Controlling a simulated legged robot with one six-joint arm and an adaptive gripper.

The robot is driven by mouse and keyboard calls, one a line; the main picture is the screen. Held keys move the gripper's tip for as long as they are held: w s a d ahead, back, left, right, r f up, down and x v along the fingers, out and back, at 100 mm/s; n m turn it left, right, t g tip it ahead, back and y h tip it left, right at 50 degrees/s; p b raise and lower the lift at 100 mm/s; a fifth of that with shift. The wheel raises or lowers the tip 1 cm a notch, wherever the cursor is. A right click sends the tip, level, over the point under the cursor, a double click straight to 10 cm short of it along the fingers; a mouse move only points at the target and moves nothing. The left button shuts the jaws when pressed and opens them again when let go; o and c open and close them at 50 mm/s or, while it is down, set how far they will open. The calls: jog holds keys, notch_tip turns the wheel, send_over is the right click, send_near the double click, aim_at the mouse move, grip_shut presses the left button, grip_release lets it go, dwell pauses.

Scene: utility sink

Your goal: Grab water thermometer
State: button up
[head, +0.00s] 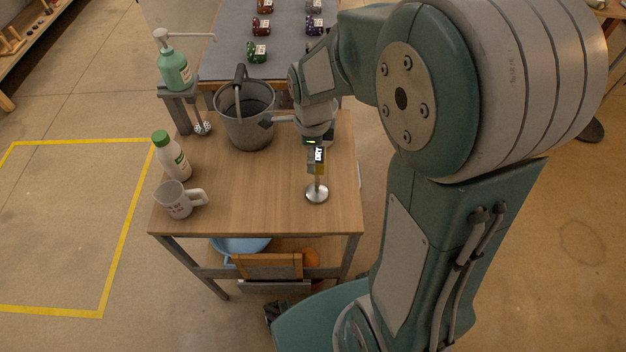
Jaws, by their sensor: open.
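My gripper (315,138) points down over the right side of the wooden table, and its fingers are small and partly hidden by the wrist. Directly below it is a small dark and yellow item with a "DRY" label (318,155), on a thin stem above a round silver base (316,194). I cannot tell whether the fingers touch it or are around it. I cannot clearly make out a water thermometer; whether the labelled item is one is not clear from this view.
On the table (240,205) stand a grey bucket (245,125), a white bottle with a green cap (171,158) and a mug (178,202). A green pump bottle (173,68) is at the back left. The front middle of the table is clear.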

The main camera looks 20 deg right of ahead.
jog(key=f, duration=0.1)
jog(key=d+f, duration=0.1)
jog(key=f, duration=0.2)
jog(key=shift+d+f, duration=0.1)
jog(key=shift+d, duration=0.25)
jog(key=shift+a, duration=0.55)
jog(key=c, duration=1.1)
jog(key=shift+s+d, duration=0.1)
jog(key=shift+d, duration=0.2)
jog(key=shift+c, duration=0.2)
